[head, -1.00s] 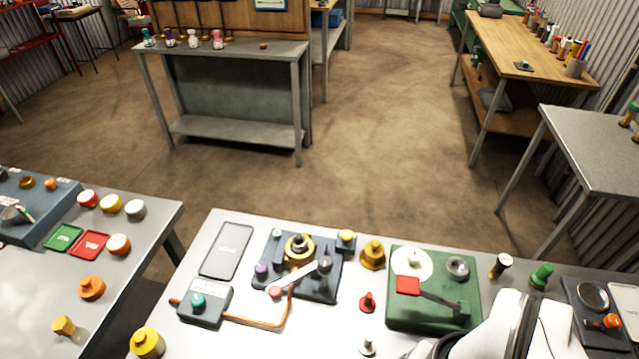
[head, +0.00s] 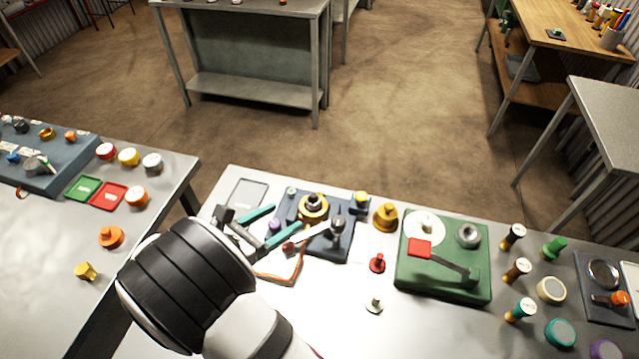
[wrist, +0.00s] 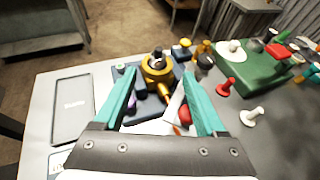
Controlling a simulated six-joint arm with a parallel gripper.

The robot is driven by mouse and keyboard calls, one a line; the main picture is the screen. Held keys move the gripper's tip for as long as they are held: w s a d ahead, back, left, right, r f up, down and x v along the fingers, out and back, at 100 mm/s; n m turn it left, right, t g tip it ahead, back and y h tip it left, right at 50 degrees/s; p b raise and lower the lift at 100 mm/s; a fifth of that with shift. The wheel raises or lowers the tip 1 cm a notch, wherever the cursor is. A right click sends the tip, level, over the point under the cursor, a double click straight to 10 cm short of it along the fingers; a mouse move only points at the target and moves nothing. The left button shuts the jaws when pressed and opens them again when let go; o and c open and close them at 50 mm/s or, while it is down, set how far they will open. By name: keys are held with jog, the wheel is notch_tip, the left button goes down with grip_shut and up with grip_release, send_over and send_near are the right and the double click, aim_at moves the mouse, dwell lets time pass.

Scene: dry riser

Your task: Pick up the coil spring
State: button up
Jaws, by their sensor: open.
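My gripper (head: 301,216) is open, its two teal fingers pointing toward the dark blue fixture plate (head: 332,246) on the near bench. In the wrist view, the gap between the fingertips (wrist: 160,79) frames a brass ring fitting (wrist: 151,75) with a grey-and-dark centre. Nothing is held between the fingers. I cannot surely pick out a coil spring. The grey piece (head: 313,202) inside the brass ring is too small to identify. My arm and fingers hide part of the plate and the grey switch box beside it.
A green press (head: 440,282) with a red-ended lever stands right of the plate. A red knob piece (head: 377,263), a white knob piece (head: 374,306) and a brass bell-shaped piece (head: 385,217) stand between. A flat grey panel (head: 240,196) lies at left. A gap separates the left bench.

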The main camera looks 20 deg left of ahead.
aim_at(311, 201)
jog(key=x, duration=1.1)
jog(key=shift+s+a+f, duration=0.1)
jog(key=shift+a+f, duration=0.05)
grip_shut()
